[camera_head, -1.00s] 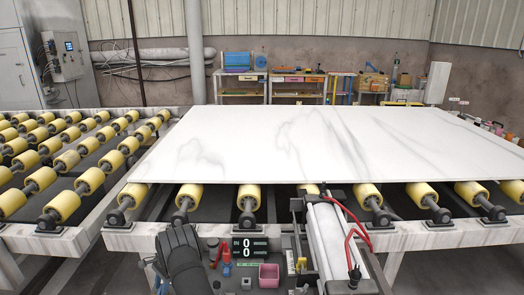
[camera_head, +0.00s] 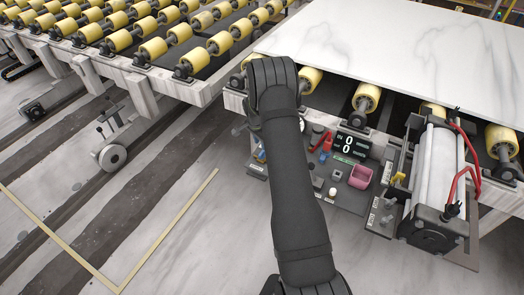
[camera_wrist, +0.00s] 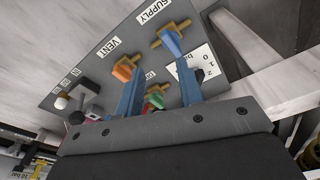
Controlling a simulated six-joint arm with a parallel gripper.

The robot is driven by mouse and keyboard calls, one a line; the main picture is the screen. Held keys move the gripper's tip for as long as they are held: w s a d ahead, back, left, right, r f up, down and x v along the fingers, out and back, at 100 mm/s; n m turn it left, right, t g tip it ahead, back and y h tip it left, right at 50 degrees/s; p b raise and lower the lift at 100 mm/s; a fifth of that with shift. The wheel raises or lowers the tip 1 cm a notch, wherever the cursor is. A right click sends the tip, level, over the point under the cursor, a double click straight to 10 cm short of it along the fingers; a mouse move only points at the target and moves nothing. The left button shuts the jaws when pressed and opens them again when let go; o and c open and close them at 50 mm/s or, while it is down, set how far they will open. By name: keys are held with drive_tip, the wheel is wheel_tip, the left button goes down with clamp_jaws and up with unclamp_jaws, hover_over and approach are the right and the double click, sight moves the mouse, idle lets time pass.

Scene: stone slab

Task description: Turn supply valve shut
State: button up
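In the wrist view, the supply valve (camera_wrist: 170,41) has a blue handle on a brass body, beside the SUPPLY label on a grey panel (camera_wrist: 95,62). My gripper (camera_wrist: 160,65) is open, with its two blue-grey fingers apart over the panel. The right finger reaches close to the blue handle; I cannot tell whether it touches. Nothing shows held between the fingers. In the head view, my black arm reaches to the panel's left end and mostly hides the gripper and this valve.
An orange-handled vent valve (camera_wrist: 124,68) lies near the left finger, and a green-handled valve (camera_wrist: 155,101) lies low between the fingers. Open floor lies left.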

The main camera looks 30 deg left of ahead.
drive_tip(key=s+a+r+n+t, duration=0.1)
drive_tip(key=s+r+n+t, duration=0.25)
drive_tip(key=r, duration=0.35)
drive_tip(key=shift+g, duration=0.25)
drive_tip(key=x, duration=1.7)
drive_tip(key=shift+s+a+f, duration=0.15)
drive_tip(key=shift+s+a, duration=0.05)
drive_tip(key=shift+a, duration=0.15)
